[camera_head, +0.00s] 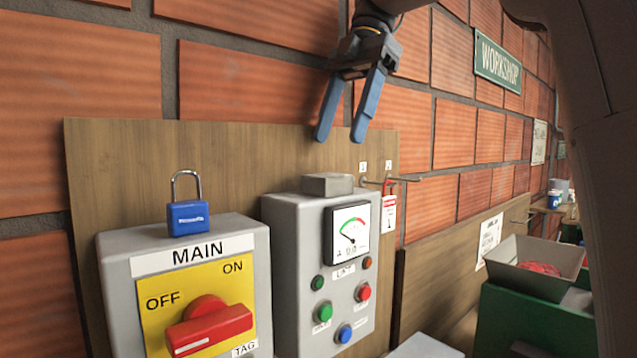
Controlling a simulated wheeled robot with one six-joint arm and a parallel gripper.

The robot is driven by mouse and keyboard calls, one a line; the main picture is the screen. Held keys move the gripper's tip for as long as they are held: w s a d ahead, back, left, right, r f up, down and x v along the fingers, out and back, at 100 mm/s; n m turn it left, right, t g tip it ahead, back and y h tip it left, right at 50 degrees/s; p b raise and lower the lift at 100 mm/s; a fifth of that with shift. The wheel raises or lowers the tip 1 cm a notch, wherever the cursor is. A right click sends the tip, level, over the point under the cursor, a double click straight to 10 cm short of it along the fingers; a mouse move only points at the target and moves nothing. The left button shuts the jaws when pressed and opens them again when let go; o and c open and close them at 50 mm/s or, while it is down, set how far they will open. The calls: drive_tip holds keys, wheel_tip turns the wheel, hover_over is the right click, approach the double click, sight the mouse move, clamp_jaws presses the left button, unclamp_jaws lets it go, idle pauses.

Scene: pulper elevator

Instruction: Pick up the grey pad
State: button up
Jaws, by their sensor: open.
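The grey pad (327,184) is a small flat block lying on top of the grey control box (286,232) with a dial and buttons. My gripper (341,138) has blue fingers that point down and stand apart. It hangs above the pad, with a clear gap between the fingertips and the pad. Nothing is held between the fingers.
A blue padlock (188,217) stands on the MAIN switch box (127,262) to the left. Hooks (400,179) with a red-and-white tag (389,214) stick out just right of the pad. A wooden board (120,165) rises behind. A grey tray (535,262) sits at right.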

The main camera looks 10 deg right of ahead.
sight(327, 175)
drive_tip(key=shift+s+a+f+b, duration=0.25)
drive_tip(key=shift+a+f+b, duration=0.05)
drive_tip(key=shift+f+b, duration=0.35)
drive_tip(key=shift+a+f+b, duration=0.4)
drive_tip(key=shift+f+b, duration=0.2)
drive_tip(key=shift+b, duration=0.1)
drive_tip(key=shift+s+d+f+b, duration=0.1)
drive_tip(key=shift+s+f+b, duration=0.05)
drive_tip(key=shift+f+b, duration=0.8)
drive_tip(key=shift+p+x, duration=0.65)
drive_tip(key=shift+x, duration=0.9)
drive_tip(key=c, duration=0.8)
drive_tip(key=shift+r, duration=0.1)
